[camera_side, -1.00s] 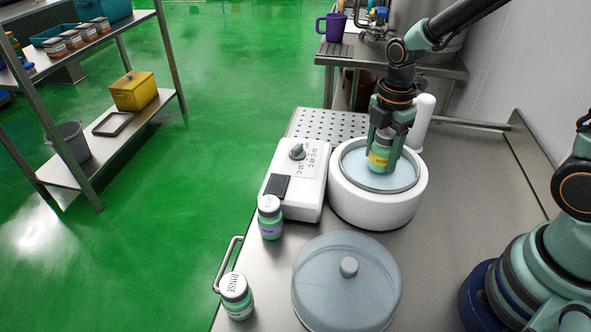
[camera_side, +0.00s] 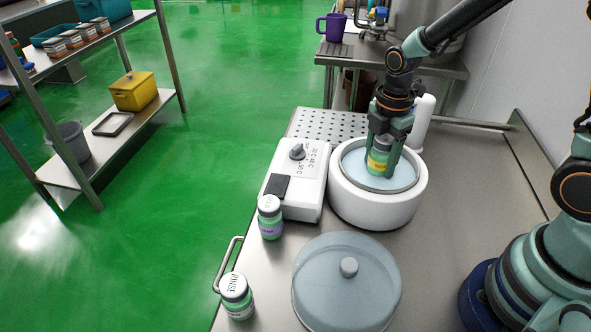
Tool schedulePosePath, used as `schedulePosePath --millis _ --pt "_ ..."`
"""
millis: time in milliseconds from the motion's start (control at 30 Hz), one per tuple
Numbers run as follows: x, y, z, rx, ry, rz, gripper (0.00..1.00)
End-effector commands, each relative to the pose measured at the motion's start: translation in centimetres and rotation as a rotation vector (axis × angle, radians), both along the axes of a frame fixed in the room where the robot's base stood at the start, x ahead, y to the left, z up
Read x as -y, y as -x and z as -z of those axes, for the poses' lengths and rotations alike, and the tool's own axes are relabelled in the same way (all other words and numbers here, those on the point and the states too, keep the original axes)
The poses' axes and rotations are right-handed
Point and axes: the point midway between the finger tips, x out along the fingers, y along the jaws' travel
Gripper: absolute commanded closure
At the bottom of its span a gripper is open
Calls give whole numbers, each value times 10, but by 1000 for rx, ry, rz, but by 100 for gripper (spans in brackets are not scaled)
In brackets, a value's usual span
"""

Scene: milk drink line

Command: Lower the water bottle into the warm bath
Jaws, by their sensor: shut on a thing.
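My gripper (camera_side: 383,155) points straight down over the warm bath and is shut on a small green bottle with a yellow label (camera_side: 377,164). I take it for the water bottle, but its label is too small to read. The bottle is upright, and its top is hidden between the fingers. The warm bath is a round white tub (camera_side: 375,211) with a grey rim and pale blue water (camera_side: 398,182). The bottle's lower end is inside the rim, at or just in the water; I cannot tell how deep.
A white control box with a dial (camera_side: 307,170) stands left of the bath. A purple-labelled bottle (camera_side: 270,217) and a RINSE bottle (camera_side: 236,296) stand at the left edge. A translucent round lid (camera_side: 330,290) lies in front. A white cylinder (camera_side: 424,120) stands behind the bath.

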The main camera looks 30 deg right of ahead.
Motion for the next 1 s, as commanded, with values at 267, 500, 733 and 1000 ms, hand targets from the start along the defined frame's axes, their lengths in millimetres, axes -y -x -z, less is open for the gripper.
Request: schedulePosePath --millis 267,500,733,1000 --pt "0 0 4 0 0 0 100" --pt "0 0 7 -1 0 0 100" --pt "0 0 10 0 0 0 100" --pt "0 0 14 -1 0 0 100"
